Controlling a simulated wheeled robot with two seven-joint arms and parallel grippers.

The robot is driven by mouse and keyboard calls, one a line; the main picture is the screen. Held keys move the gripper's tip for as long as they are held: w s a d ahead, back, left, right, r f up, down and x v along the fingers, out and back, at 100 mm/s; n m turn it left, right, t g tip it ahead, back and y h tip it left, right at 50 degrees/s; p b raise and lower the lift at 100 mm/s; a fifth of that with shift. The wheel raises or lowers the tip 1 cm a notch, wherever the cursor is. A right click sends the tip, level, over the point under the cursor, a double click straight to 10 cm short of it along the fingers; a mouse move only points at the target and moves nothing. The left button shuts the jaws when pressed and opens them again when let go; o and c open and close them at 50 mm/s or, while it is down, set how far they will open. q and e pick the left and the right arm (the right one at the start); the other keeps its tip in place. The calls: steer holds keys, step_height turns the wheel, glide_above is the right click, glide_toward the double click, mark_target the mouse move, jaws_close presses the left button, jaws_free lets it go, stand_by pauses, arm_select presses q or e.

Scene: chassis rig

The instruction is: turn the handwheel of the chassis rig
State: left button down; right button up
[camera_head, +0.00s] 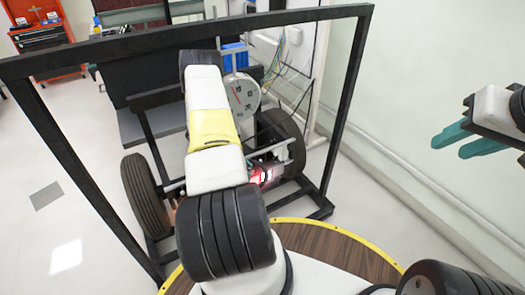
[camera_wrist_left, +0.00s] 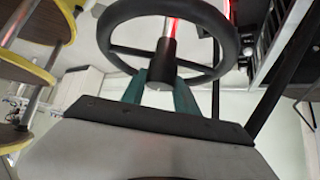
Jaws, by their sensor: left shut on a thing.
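The black handwheel (camera_wrist_left: 160,72) shows in the left wrist view, with a rim, spokes and a dark hub on a shaft with a red glow. My left gripper (camera_wrist_left: 160,88) has its teal fingers on both sides of the hub and is shut on the handwheel. In the head view my left arm reaches over the chassis rig (camera_head: 147,197) and hides the handwheel and the left gripper. My right gripper (camera_head: 447,148) is at the right in the head view, with its teal fingers apart and nothing between them, away from the rig.
A dark metal frame (camera_head: 345,105) surrounds the rig, with its top bar across the view. A round gauge (camera_head: 243,95) and two tyres are on the rig. A red tool cabinet (camera_head: 40,38) stands far left. The floor at left is clear. A pale wall is at right.

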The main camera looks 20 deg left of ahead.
arm_select(q)
steer(key=c, duration=0.9)
jaws_free()
steer(key=shift+c, duration=0.2)
steer(key=shift+v, duration=3.9)
steer(key=shift+d, duration=0.1)
